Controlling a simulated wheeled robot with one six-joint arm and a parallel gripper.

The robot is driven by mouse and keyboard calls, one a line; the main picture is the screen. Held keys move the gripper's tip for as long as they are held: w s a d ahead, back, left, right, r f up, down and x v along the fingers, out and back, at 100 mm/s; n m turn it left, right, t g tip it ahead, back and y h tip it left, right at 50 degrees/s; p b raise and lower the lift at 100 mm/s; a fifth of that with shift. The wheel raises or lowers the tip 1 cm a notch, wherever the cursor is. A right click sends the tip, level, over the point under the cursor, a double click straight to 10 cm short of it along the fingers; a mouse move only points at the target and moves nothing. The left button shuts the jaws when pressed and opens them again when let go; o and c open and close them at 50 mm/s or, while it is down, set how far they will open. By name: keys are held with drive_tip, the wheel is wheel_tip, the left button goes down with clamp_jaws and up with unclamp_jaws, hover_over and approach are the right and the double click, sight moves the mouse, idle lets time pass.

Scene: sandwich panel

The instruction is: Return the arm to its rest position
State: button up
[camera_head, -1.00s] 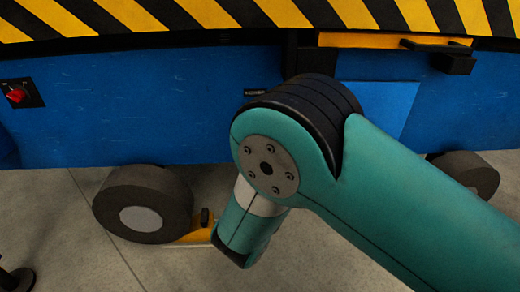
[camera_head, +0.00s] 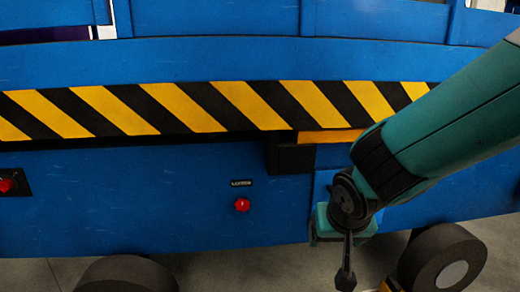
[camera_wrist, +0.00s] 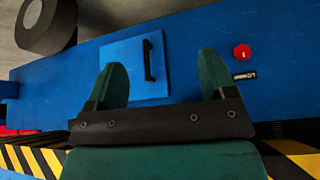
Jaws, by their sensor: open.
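My arm (camera_head: 455,130) reaches in from the right edge of the head view and bends down at its dark wrist joint. My gripper (camera_wrist: 162,62) is open and empty in the wrist view, with its two green fingers wide apart. Between and beyond them is a blue panel door (camera_wrist: 121,66) with a black bar handle (camera_wrist: 149,61), set in the blue side of the machine. The door looks shut. In the head view the arm's end hangs in front of the machine's side, partly hiding the door; whether it touches anything cannot be told.
The blue machine (camera_head: 120,200) carries a yellow-black striped band (camera_head: 190,107). A red button (camera_head: 242,204) sits left of my arm's end, and a red switch (camera_head: 6,185) at the far left. Dark wheels (camera_head: 443,258) stand on the grey floor, which shows along the bottom.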

drive_tip(key=s+r+n+g+y+p, duration=0.2)
drive_tip(key=s+r+n+g, duration=0.15)
drive_tip(key=s+r, duration=0.45)
drive_tip(key=s+r+n+g+y+p, duration=0.2)
drive_tip(key=s+r+n, duration=0.2)
drive_tip(key=s, duration=0.9)
wheel_tip(320, 180, up, 37)
drive_tip(key=p, duration=3.6)
drive_tip(key=shift+w+d+p, duration=0.25)
drive_tip(key=shift+d+p, duration=0.05)
drive_tip(key=shift+f, duration=0.15)
